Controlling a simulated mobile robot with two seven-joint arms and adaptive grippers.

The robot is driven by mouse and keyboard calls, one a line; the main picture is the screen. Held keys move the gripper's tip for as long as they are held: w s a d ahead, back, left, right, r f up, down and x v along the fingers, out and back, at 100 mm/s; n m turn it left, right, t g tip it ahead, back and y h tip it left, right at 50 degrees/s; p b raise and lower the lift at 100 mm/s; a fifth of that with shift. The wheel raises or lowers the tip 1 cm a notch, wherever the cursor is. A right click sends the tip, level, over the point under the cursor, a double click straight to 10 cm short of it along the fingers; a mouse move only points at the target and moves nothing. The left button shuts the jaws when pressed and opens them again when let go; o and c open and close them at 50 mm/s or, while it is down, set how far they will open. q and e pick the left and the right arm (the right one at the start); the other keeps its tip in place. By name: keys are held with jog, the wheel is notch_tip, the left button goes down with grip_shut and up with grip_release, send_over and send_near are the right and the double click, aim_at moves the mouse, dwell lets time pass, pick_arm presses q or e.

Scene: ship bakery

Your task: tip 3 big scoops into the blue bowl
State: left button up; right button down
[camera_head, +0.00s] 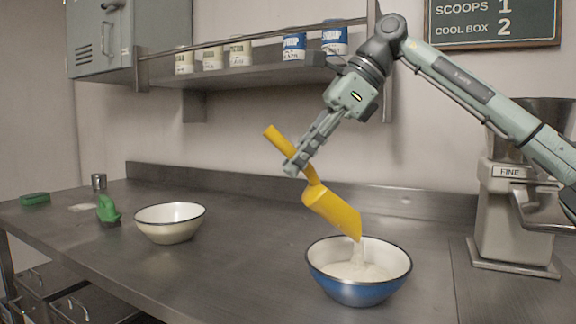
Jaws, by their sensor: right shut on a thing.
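The blue bowl (352,288) stands on the steel counter with a heap of white powder (360,270) inside. My right gripper (296,168) is shut on the handle of a yellow scoop (331,209) and holds it above the bowl. The scoop is tilted with its mouth down to the right, and white powder falls from its lip into the bowl. A cream bowl (171,224) with a dark rim stands to the left, and it looks empty. My left gripper is out of view.
A grey mill marked FINE (510,210) stands at the right. A shelf (250,72) with several tins hangs above. The counter between the bowls is clear.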

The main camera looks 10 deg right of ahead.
jog(key=shift+w+d+r+y, duration=0.1)
jog(key=shift+d+r+y, duration=0.25)
jog(key=shift+d, duration=0.2)
jog(key=shift+d+r+y, duration=0.2)
jog(key=shift+d+y, duration=0.2)
jog(key=shift+d, duration=0.15)
jog(key=shift+w+d+r+y, duration=0.1)
jog(key=shift+d+r+y, duration=0.25)
jog(key=shift+d, duration=0.2)
jog(key=shift+d+r+y, duration=0.2)
jog(key=shift+d+y, duration=0.1)
jog(key=shift+d, duration=0.2)
jog(key=shift+d+r+y, duration=0.3)
jog(key=shift+d+y, duration=0.1)
jog(key=shift+d, duration=0.1)
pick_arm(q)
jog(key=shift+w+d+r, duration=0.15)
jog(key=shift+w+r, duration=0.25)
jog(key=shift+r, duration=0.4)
pick_arm(e)
jog(key=shift+d+r, duration=0.15)
jog(key=shift+d, duration=0.05)
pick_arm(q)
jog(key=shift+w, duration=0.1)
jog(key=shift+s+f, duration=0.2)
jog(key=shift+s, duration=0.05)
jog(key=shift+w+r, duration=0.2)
pick_arm(e)
jog(key=shift+r, duration=0.1)
